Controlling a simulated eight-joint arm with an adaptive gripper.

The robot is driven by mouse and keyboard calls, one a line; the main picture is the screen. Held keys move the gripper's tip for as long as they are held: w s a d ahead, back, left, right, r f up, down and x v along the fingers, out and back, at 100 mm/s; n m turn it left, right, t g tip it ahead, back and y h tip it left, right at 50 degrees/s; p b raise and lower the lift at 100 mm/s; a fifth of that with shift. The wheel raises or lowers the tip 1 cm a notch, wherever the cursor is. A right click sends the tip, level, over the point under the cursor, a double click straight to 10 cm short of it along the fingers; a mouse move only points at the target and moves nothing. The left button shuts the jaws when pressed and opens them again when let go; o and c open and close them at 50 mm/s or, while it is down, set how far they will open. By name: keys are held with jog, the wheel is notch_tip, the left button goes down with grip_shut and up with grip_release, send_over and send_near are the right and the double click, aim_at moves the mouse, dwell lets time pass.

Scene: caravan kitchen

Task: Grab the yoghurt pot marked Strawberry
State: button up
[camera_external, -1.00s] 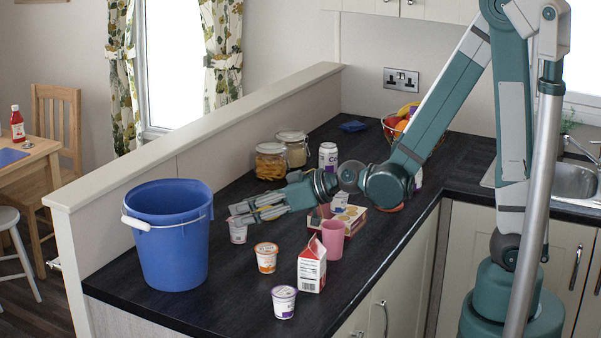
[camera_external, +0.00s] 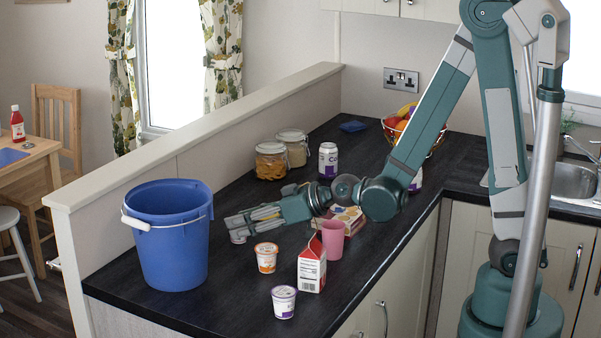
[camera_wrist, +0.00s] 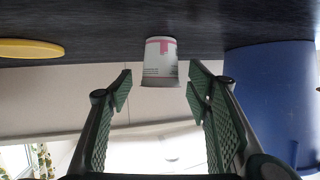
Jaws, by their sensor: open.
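A white yoghurt pot with pink marking (camera_wrist: 160,60) stands on the dark worktop, shown upside down in the wrist view. Its print is too small to read. In the external view only a little of this pot (camera_external: 238,239) shows beneath my fingers. My gripper (camera_wrist: 161,77) is open and empty, one finger to each side of the pot's line, with the pot just ahead of the tips. In the external view my gripper (camera_external: 234,226) points left, low over the worktop. An orange-marked pot (camera_external: 266,258) and a purple-marked pot (camera_external: 284,302) stand nearer the camera.
A blue bucket (camera_external: 172,250) stands left of the pot; it also fills the right of the wrist view (camera_wrist: 268,95). A pink cup (camera_external: 333,240) and red-and-white carton (camera_external: 311,268) stand to the right. A yellow flat thing (camera_wrist: 30,48) lies at the wrist view's left.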

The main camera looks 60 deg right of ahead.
jog(key=shift+w+a+f, duration=0.2)
jog(key=shift+w+f, duration=0.05)
jog(key=shift+w, duration=0.4)
jog(key=shift+c, duration=0.3)
jog(key=c, duration=0.9)
